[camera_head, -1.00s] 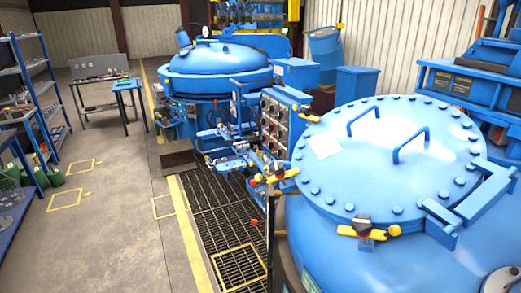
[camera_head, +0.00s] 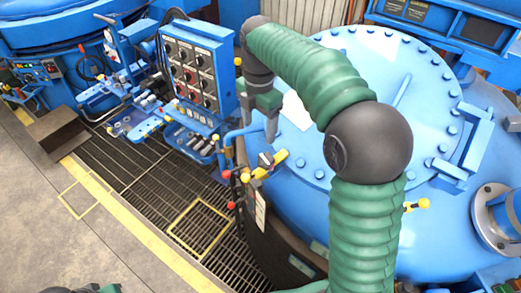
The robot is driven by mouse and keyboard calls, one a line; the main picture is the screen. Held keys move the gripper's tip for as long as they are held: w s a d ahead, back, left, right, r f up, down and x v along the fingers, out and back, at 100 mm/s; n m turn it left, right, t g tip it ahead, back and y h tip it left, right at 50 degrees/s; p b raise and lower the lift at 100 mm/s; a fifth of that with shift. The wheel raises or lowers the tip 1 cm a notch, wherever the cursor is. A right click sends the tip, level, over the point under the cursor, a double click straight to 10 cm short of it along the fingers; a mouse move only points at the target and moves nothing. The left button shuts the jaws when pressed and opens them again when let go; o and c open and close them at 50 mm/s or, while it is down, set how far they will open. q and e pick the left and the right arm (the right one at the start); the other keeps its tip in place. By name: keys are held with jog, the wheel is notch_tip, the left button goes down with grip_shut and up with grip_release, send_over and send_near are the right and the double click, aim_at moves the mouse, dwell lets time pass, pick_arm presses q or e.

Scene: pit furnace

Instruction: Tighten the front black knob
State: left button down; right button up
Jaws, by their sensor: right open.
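The large blue vessel lid (camera_head: 385,70) fills the right side of the view. My left gripper is not in view.
A control panel (camera_head: 195,75) with several dials stands left of my right gripper. A blue pipe (camera_head: 243,133) and red-tipped levers (camera_head: 230,205) are close by the vessel's left side. Floor grating (camera_head: 150,180) and open concrete lie to the left.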

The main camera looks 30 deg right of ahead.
aim_at(266, 157)
jog(key=f+p, duration=0.1)
jog(key=f, duration=0.3)
jog(key=d+f+n+p, duration=0.1)
jog(key=f, duration=0.3)
jog(key=s+f+n+p, duration=0.1)
jog(key=f, duration=0.3)
jog(key=shift+d+f, duration=0.25)
jog(key=shift+f, duration=0.05)
jog(key=shift+s+d+f, duration=0.1)
jog(key=shift+f, duration=0.3)
jog(key=shift+d+f, duration=0.25)
jog(key=shift+a+r, duration=0.1)
jog(key=shift+a, duration=0.05)
jog(key=c, duration=1.4)
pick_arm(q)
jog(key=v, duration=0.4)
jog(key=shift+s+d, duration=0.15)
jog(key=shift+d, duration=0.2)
